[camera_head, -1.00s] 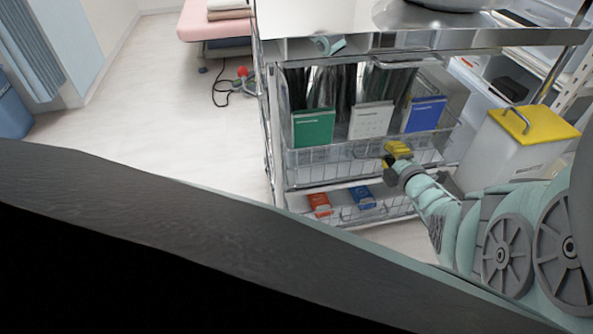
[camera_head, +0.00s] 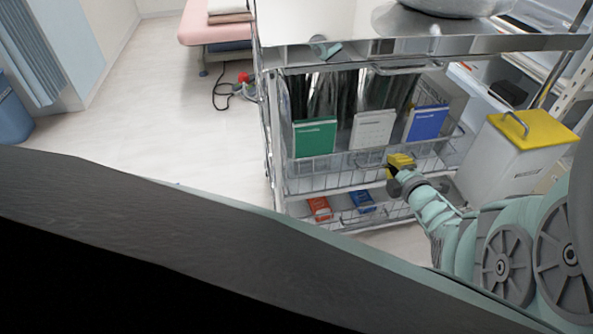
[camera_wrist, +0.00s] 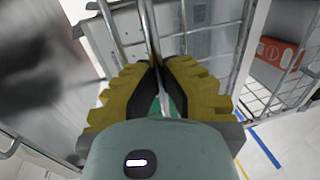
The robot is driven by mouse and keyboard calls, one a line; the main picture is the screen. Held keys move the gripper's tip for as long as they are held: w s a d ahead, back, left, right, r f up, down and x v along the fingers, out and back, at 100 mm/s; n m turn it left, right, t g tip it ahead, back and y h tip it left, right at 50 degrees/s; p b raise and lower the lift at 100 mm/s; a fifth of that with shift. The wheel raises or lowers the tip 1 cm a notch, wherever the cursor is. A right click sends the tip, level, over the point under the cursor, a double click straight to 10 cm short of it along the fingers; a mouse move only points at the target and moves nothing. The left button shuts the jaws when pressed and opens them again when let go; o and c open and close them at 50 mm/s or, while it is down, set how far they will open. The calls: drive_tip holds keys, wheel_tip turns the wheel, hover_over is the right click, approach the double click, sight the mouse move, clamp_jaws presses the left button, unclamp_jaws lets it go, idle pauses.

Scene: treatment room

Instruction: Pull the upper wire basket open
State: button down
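The upper wire basket (camera_head: 325,167) sits in the metal cart and sticks out a little at the front. It holds a green box (camera_head: 314,138), a white box (camera_head: 372,130) and a blue box (camera_head: 427,123). My yellow-fingered gripper (camera_head: 400,161) is at the basket's front, right of its middle. In the wrist view my gripper (camera_wrist: 160,64) is shut around a thin metal bar of the basket front. The fingers hide part of that bar.
A lower basket below holds a red box (camera_head: 319,208) and a blue box (camera_head: 362,200). A white bin with a yellow lid (camera_head: 535,128) stands right of the cart. The cart's steel top (camera_head: 330,45) overhangs the basket.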

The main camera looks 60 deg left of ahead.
drive_tip(key=f+v, duration=0.2)
drive_tip(key=v, duration=1.1)
drive_tip(key=d+f+v, duration=0.1)
drive_tip(key=f+v, duration=0.2)
drive_tip(key=v, duration=1)
drive_tip(key=shift+s+d+f, duration=0.15)
drive_tip(key=shift+s, duration=0.1)
drive_tip(key=c, duration=1.1)
unclamp_jaws()
drive_tip(key=shift+o, duration=0.2)
drive_tip(key=shift+d, duration=0.1)
drive_tip(key=v, duration=1.2)
drive_tip(key=shift+f, duration=0.1)
